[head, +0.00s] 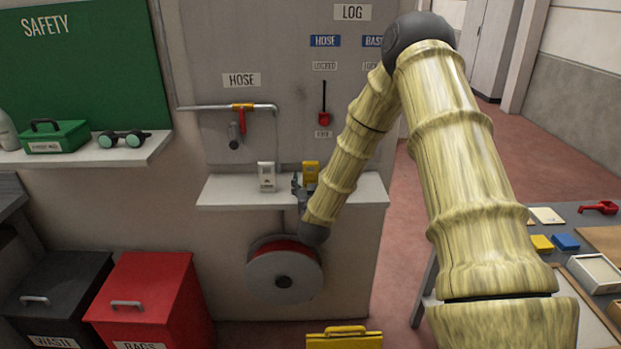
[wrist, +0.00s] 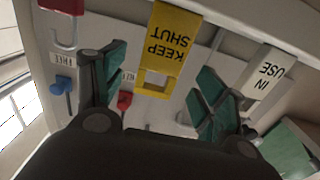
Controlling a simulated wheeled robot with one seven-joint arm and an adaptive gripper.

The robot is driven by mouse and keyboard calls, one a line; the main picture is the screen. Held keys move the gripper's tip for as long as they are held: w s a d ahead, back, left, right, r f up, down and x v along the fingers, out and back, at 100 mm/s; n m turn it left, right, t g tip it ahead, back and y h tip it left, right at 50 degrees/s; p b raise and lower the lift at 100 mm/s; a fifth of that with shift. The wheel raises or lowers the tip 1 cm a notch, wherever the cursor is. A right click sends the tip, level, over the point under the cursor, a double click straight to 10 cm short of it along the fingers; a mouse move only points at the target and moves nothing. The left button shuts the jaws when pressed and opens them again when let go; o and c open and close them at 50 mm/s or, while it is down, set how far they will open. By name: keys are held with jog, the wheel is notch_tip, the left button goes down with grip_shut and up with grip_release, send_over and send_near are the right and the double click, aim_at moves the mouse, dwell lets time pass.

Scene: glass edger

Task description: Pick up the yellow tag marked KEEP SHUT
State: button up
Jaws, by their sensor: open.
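The yellow tag marked KEEP SHUT (wrist: 175,45) shows upside down in the wrist view, with a square opening (wrist: 153,81) at its lower end there. In the head view the yellow tag (head: 311,169) is at the shelf on the panel, partly hidden by my gripper (head: 299,186). In the wrist view my gripper (wrist: 160,82) is open, with its green-padded fingers on either side of the tag's opening end. I cannot tell whether either finger touches it. A white tag marked IN USE (wrist: 264,72) is to the right there; it is left of the yellow tag in the head view (head: 266,177).
The grey shelf (head: 235,190) bears the tags. A hose reel (head: 284,277) hangs below. A red-handled valve on a pipe (head: 243,116) and a red lever (head: 323,117) are above. Red and black bins stand at lower left, and a cluttered table at right.

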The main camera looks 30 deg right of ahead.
aim_at(311, 176)
jog(key=shift+p+x, duration=0.9)
jog(key=shift+x, duration=1.35)
jog(key=c, duration=1.1)
